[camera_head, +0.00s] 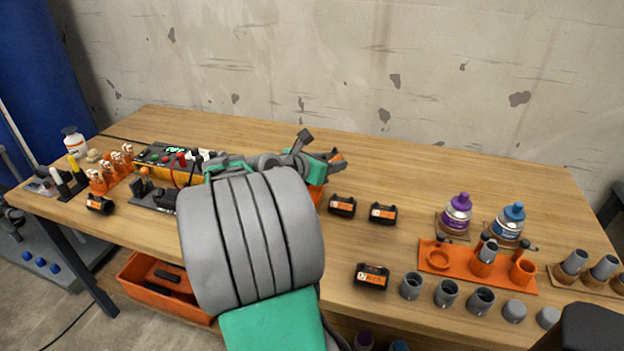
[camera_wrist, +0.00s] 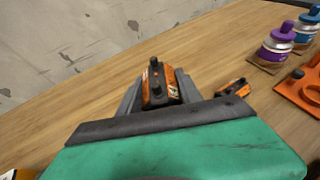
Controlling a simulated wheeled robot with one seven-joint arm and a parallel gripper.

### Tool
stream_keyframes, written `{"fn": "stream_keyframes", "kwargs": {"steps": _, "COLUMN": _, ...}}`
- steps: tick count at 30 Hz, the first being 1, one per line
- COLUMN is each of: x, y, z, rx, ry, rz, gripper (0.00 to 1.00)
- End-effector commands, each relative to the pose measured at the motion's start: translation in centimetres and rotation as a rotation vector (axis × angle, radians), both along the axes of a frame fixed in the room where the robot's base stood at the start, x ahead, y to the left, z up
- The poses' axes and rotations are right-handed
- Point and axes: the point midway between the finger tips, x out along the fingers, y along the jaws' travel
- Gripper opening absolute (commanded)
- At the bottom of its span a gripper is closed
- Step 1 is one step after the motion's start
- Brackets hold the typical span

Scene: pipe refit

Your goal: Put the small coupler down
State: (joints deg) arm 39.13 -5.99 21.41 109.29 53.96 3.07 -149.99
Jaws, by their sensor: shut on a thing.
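My gripper (camera_head: 320,155) is over the back middle of the table, mostly hidden behind my arm in the head view. In the wrist view my gripper (camera_wrist: 158,92) is shut on an orange and black block (camera_wrist: 160,96) with a dark knob on top. I cannot see a grey coupler between the fingers. Grey ring-shaped couplers (camera_head: 447,293) stand in a row at the front right of the table, apart from my gripper; I cannot tell which one is the small one.
Similar orange and black blocks (camera_head: 383,213) lie right of my arm. An orange holder (camera_head: 436,256) with grey pipe pieces, a purple-capped bottle (camera_head: 457,212) and a blue-capped bottle (camera_head: 509,222) stand at the right. Tools crowd the left. The middle-right back wood is clear.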

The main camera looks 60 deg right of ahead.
Motion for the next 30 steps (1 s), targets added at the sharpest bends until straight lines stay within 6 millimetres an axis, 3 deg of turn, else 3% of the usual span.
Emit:
{"fn": "stream_keyframes", "kwargs": {"steps": 6, "x": 2.9, "y": -5.7, "z": -3.3, "rx": 0.002, "ry": 0.003, "rz": -0.002, "gripper": 0.01}}
{"fn": "stream_keyframes", "kwargs": {"steps": 12, "x": 4.6, "y": -8.7, "z": -7.5, "rx": 0.001, "ry": 0.002, "rz": 0.001, "gripper": 0.01}}
{"fn": "stream_keyframes", "kwargs": {"steps": 17, "x": 5.2, "y": -9.8, "z": -8.7, "rx": 0.0, "ry": 0.001, "rz": 0.0, "gripper": 0.01}}
{"fn": "stream_keyframes", "kwargs": {"steps": 23, "x": 5.3, "y": -10.0, "z": -11.9, "rx": 0.001, "ry": 0.001, "rz": 0.002, "gripper": 0.01}}
{"fn": "stream_keyframes", "kwargs": {"steps": 30, "x": 5.3, "y": -10.0, "z": -11.9, "rx": 0.0, "ry": 0.0, "rz": 0.002, "gripper": 0.01}}
